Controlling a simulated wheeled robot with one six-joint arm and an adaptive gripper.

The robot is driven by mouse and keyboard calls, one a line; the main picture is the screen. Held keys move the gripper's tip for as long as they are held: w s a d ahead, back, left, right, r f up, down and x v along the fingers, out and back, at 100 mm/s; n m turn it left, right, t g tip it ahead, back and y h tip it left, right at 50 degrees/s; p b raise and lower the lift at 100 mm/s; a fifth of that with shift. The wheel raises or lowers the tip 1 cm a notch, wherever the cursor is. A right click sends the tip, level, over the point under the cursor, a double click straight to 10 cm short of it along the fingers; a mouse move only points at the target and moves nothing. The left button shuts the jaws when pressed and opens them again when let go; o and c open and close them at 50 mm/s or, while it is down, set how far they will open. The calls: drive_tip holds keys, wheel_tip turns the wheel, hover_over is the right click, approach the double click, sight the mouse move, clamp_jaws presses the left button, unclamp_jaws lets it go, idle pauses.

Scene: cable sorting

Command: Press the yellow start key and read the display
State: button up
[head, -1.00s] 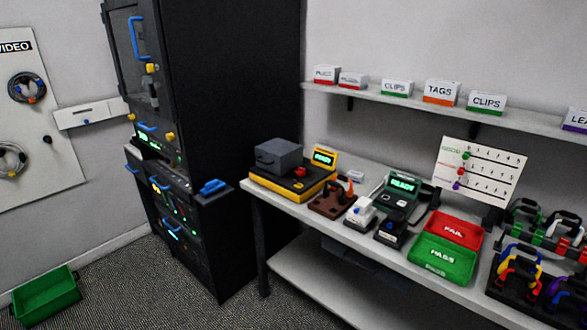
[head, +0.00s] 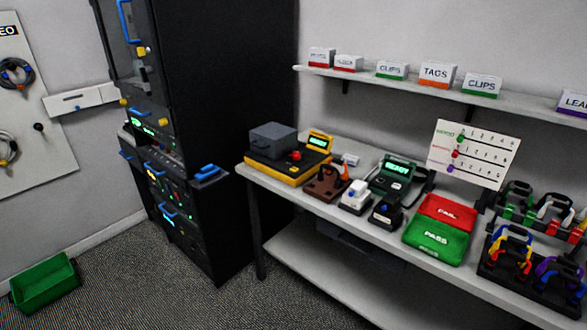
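A dark green tester (head: 391,177) stands on the bench right of centre. Its lit display (head: 398,169) reads READY in green. Small pale marks show on its top below the display, but I cannot make out a yellow key on it. A yellow-and-black machine (head: 286,166) stands at the bench's left end, with a grey block and a red knob on top. Its small yellow-framed display (head: 320,142) is lit green, its text too small to read surely. My gripper is not in view.
A white and a black small device (head: 386,210) stand in front of the tester, beside a brown fixture (head: 325,184). Red FAIL (head: 446,207) and green PASS (head: 436,236) trays lie to the right, then cable racks. A dark cabinet (head: 232,110) stands left; a green crate (head: 45,282) is on the floor.

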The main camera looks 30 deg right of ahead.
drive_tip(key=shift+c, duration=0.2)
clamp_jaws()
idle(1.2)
